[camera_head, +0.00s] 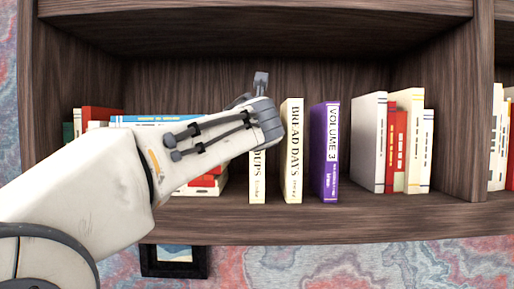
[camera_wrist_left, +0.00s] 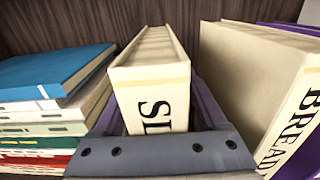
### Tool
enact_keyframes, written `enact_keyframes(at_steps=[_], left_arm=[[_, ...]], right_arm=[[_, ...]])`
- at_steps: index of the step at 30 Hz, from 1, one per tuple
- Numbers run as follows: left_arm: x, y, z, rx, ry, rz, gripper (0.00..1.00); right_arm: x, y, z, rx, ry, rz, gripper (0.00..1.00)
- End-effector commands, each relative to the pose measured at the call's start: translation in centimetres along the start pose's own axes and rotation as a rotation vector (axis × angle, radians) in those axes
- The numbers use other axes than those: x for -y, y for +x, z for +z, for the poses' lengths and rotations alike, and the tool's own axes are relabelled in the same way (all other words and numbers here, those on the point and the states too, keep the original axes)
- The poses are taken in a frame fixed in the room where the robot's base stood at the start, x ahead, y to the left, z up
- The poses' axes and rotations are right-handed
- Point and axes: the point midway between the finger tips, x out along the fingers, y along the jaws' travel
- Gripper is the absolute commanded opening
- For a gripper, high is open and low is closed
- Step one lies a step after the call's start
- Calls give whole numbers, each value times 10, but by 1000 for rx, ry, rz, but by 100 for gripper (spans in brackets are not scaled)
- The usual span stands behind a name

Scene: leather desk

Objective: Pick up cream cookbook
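A slim cream book (camera_head: 257,180) stands upright on the shelf, its spine lettering partly hidden behind my left gripper (camera_head: 262,105). In the left wrist view the same cream book (camera_wrist_left: 150,85) shows its top edge and the letters "SL". It lies between the two fingers of my left gripper (camera_wrist_left: 160,115), one on each side. Both fingers are very close to its covers; I cannot tell whether they press on it. A second cream book, "BREAD DAYS" (camera_head: 292,150), stands upright just to the right, and it also shows in the left wrist view (camera_wrist_left: 250,85). My right gripper is not in view.
A purple "VOLUME 3" book (camera_head: 325,150) stands right of BREAD DAYS. Several upright books (camera_head: 390,140) stand farther right. A stack of flat books with a blue one (camera_wrist_left: 50,70) on top lies close on the left. The shelf board (camera_head: 330,215) is below; space above the books is free.

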Motion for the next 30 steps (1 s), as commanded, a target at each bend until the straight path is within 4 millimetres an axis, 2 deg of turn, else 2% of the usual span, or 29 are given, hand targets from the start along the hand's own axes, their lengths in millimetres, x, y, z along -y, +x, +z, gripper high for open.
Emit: enact_keyframes(at_steps=[1,5,6,30], left_arm=[[0,0,0,0,0,0,56],[0,0,0,0,0,0,6],[0,0,0,0,0,0,0],[0,0,0,-1,0,1,0]], right_arm=[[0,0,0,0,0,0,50],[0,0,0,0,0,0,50],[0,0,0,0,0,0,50],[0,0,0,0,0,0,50]])
